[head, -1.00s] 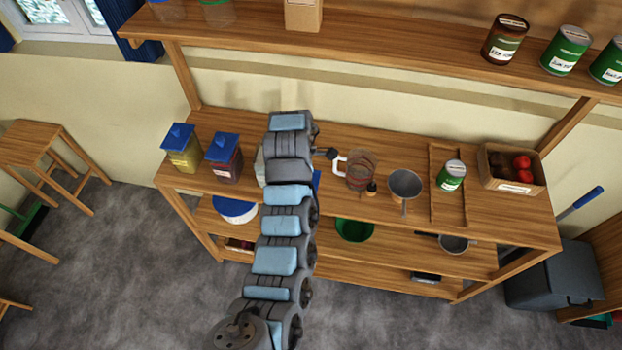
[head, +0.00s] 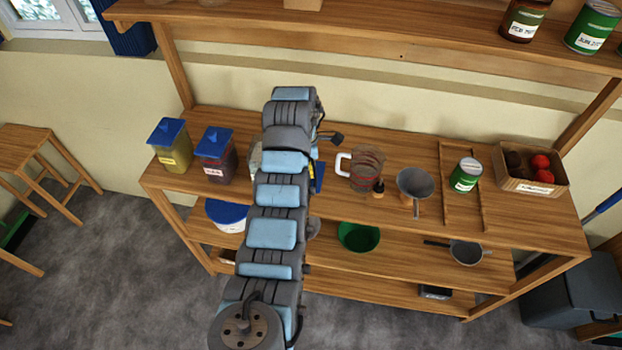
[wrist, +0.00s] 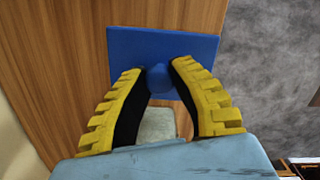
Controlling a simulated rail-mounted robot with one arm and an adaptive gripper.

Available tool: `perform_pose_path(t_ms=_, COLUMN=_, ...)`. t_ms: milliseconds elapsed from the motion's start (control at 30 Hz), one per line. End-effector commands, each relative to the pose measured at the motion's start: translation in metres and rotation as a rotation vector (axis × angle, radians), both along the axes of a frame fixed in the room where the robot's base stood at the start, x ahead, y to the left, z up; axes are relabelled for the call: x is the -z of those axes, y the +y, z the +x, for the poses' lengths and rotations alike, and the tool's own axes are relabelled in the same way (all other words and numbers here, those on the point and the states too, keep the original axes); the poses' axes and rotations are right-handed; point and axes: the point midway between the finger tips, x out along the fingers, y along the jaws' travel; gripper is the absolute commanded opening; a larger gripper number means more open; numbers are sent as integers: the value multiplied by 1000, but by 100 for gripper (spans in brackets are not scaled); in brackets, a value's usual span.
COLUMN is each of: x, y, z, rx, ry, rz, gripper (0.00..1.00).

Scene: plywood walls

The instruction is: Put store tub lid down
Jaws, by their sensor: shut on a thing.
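The blue square lid (wrist: 192,46) with a round knob (wrist: 158,78) is in the wrist view, over the wooden shelf top (wrist: 60,50). My gripper (wrist: 160,68) is shut on the knob, one yellow finger on each side. In the head view only a blue sliver of the lid (head: 319,177) shows right of my arm, near the front of the shelf top. I cannot tell whether the lid touches the wood. A pale tub (head: 255,160) is mostly hidden behind my arm; a pale surface (wrist: 157,125) also shows between the fingers.
Two blue-lidded tubs, yellow (head: 172,158) and dark red (head: 216,170), stand left of my arm. An upper shelf (head: 370,42) runs above.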

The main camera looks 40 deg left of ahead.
Motion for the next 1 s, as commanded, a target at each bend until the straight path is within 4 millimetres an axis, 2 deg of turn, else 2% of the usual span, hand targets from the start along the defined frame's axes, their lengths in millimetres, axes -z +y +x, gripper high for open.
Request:
perform_pose_path(t_ms=400, x=19, y=10, z=16, rx=1, ry=-1, rz=0, gripper=0)
perform_pose_path(t_ms=1000, x=31, y=13, z=22, rx=0, ry=1, rz=-3, gripper=0)
